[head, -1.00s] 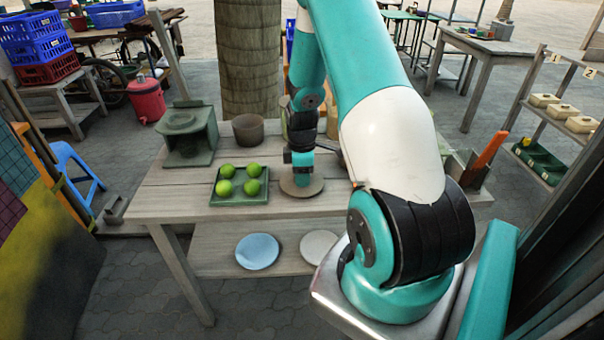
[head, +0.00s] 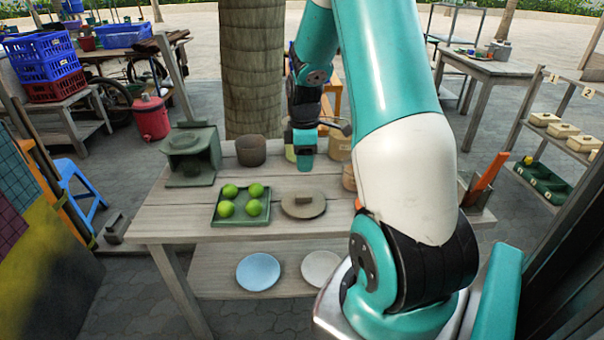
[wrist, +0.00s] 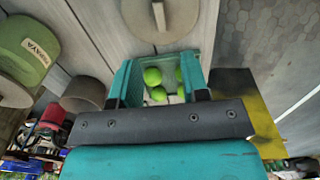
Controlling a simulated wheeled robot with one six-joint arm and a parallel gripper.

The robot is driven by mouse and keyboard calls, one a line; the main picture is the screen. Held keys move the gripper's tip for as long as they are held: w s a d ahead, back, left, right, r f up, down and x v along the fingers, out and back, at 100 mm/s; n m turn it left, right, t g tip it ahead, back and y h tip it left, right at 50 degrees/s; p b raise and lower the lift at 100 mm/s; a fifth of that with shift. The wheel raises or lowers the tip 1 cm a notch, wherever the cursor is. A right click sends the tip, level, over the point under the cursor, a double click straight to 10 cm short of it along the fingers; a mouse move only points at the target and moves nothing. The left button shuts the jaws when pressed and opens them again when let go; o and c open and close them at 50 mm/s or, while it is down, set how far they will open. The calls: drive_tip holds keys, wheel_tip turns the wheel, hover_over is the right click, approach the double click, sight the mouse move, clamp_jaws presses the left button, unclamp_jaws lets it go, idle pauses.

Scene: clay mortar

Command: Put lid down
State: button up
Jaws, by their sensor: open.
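The lid (head: 303,208), a flat round brown disc with a block-shaped handle on top, lies flat on the wooden table just right of the green tray. It also shows at the top edge of the wrist view (wrist: 152,22), partly cut off. My gripper (head: 305,164) is above the table behind the lid, apart from it. In the wrist view my gripper (wrist: 157,82) has its two teal fingers spread, with nothing held between them. The brown clay mortar (head: 251,152) stands at the back of the table, left of my gripper.
The green tray (head: 217,219) holds several green limes (head: 228,208). A dark green stove (head: 190,155) stands at the back left. Tan containers (head: 340,146) stand right of my gripper. The table's front left (head: 180,220) is bare. Plates (head: 258,271) lie on the lower shelf.

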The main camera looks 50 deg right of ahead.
drive_tip(key=a+r+t+y, duration=0.1)
drive_tip(key=a+r, duration=0.3)
drive_tip(key=a, duration=0.6)
drive_tip(key=a+r+y, duration=0.1)
drive_tip(key=a+r, duration=0.4)
drive_tip(key=a, duration=0.5)
drive_tip(key=s+a+r+p, duration=0.1)
drive_tip(key=s+a+r, duration=0.2)
drive_tip(key=s+a, duration=0.2)
drive_tip(key=s+a+r+y+p, duration=0.1)
drive_tip(key=s+a+r, duration=0.2)
drive_tip(key=s+a, duration=0.2)
drive_tip(key=s+a+r+m+g+y+p, duration=0.1)
drive_tip(key=s+a+r, duration=0.1)
drive_tip(key=s+a, duration=0.3)
drive_tip(key=shift+a+r+p, duration=0.35)
drive_tip(key=shift+a+r, duration=0.05)
drive_tip(key=shift+a, duration=1.25)
